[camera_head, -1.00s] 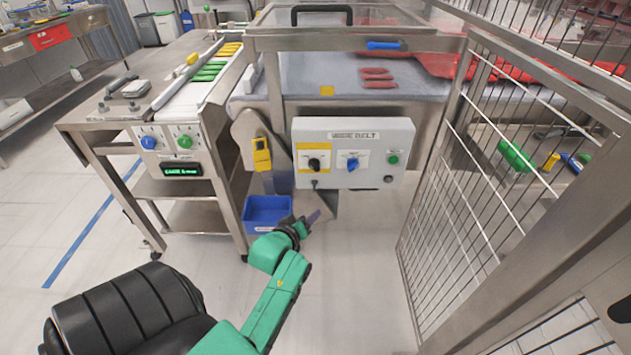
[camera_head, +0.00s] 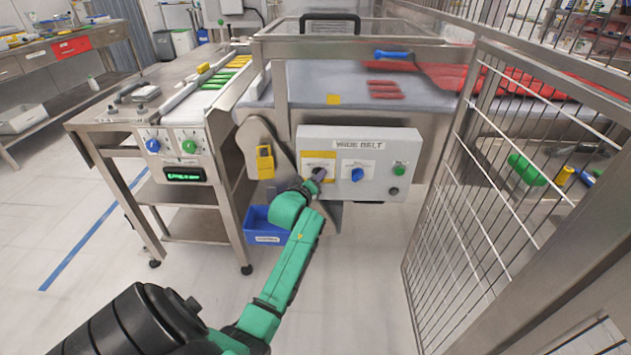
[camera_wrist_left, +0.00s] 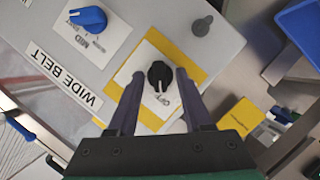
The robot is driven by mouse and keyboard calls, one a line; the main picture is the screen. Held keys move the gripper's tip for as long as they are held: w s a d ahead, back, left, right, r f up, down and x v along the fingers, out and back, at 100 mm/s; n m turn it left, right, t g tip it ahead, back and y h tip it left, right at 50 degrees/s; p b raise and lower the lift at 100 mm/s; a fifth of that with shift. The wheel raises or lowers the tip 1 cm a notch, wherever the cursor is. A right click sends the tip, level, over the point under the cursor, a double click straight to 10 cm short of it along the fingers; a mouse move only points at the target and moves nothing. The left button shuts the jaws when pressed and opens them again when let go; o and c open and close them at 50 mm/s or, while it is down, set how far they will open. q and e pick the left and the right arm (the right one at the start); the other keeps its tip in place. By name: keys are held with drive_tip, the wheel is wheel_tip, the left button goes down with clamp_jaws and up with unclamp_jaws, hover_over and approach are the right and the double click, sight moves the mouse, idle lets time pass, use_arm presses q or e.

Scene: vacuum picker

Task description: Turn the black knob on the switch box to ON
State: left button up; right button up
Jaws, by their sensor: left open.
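The grey switch box (camera_head: 368,140) marked WIDE BELT is on the front of the wide belt machine. Its black knob (camera_wrist_left: 159,76) is on a yellow-bordered label (camera_wrist_left: 196,72) in the left wrist view, with its white pointer line toward the gripper side. My left gripper (camera_wrist_left: 153,88) is open, with one finger on each side of the knob and gaps visible. I cannot tell how deep the fingers reach. In the head view my gripper (camera_head: 318,176) hides the knob. A blue knob (camera_head: 357,174) is right of it. My right gripper is not in view.
A wire mesh fence (camera_head: 470,215) stands on the right. The floor in front is clear.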

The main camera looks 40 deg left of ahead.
use_arm(q)
clamp_jaws()
